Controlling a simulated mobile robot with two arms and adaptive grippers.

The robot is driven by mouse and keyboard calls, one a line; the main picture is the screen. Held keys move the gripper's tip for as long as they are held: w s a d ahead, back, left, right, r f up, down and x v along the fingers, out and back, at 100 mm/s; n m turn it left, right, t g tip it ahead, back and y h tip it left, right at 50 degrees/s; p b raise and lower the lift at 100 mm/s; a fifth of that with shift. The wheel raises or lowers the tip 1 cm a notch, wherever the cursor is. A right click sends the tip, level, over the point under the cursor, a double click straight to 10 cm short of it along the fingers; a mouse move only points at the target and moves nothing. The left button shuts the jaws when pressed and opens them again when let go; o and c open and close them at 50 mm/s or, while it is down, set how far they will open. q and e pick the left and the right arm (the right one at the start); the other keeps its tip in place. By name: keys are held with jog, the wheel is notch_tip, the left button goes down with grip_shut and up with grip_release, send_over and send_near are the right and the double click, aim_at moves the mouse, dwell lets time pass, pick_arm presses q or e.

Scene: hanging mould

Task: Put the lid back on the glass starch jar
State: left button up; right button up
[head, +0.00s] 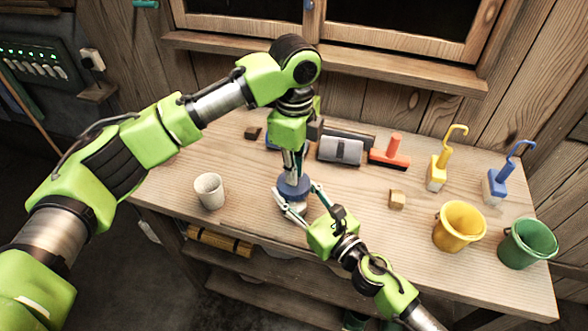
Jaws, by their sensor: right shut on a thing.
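A round blue lid (294,187) is at the middle of the table, directly below my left gripper (292,172). The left gripper points straight down with its fingertips at the top of the lid; whether they grip it is unclear. The pale glass starch jar (292,207) shows only in part under the lid, mostly hidden by fingers. I cannot tell whether the lid is seated or just above the rim. My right gripper (296,198) comes from the lower right, with its fingers around the jar, shut on it.
A white cup (209,191) stands left of the jar. A wooden block (397,199), yellow bucket (459,226) and green bucket (527,243) stand to the right. Behind are a grey roller (341,150), red tool (391,152), and yellow (437,172) and blue (496,186) hooked brushes.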

pick_arm(q)
jog(key=shift+f, duration=0.25)
jog(key=shift+f, duration=0.5)
pick_arm(e)
jog(key=shift+r, duration=0.1)
pick_arm(q)
jog(key=shift+r, duration=0.15)
jog(key=shift+r, duration=1.9)
pick_arm(e)
jog(key=o, duration=1.7)
jog(key=shift+c, duration=0.2)
jog(key=v, duration=1.2)
